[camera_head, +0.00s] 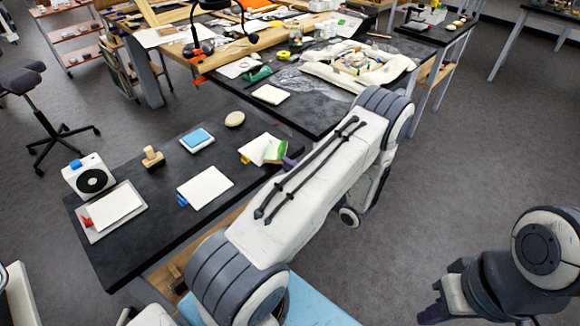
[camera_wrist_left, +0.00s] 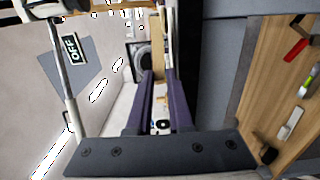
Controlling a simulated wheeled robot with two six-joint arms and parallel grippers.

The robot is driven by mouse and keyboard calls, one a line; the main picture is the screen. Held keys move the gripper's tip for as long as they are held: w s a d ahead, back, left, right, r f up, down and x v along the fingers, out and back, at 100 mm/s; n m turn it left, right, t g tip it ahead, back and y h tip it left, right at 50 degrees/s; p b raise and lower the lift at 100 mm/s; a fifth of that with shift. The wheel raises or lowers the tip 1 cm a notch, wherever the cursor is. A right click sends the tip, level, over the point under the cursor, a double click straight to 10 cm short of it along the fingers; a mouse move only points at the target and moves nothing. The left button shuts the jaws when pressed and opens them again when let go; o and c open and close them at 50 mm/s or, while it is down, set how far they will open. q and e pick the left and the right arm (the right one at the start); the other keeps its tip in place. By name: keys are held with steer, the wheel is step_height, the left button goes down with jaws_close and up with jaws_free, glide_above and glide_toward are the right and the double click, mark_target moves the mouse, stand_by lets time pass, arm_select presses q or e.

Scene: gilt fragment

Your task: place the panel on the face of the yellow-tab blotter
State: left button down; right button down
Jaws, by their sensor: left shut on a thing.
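The yellow-tab blotter (camera_head: 254,149) lies on the dark table, a white pad with its yellow tab at the left. The panel (camera_head: 274,152), with a green and pale face and brown edge, is tilted over the blotter's right part. I cannot tell whether they touch. My left gripper (camera_head: 289,162), with purple fingers, is shut on the panel at its right side; my arm hides most of the gripper. In the left wrist view the fingers (camera_wrist_left: 158,85) are close together around the panel's tan edge (camera_wrist_left: 157,58). My right gripper (camera_head: 440,305) is at lower right, away from the table, its jaws unclear.
A blue-tab blotter (camera_head: 206,187), a red-tab blotter (camera_head: 112,208) on a grey board, a blue-topped block (camera_head: 197,140), a wooden stamp (camera_head: 153,158), an oval stone (camera_head: 235,119) and a white device (camera_head: 90,177) share the table. A cluttered bench (camera_head: 310,110) stands behind.

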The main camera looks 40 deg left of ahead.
arm_select(q)
steer(key=shift+f, duration=0.3)
steer(key=shift+f, duration=0.35)
steer(key=c, duration=0.8)
jaws_free()
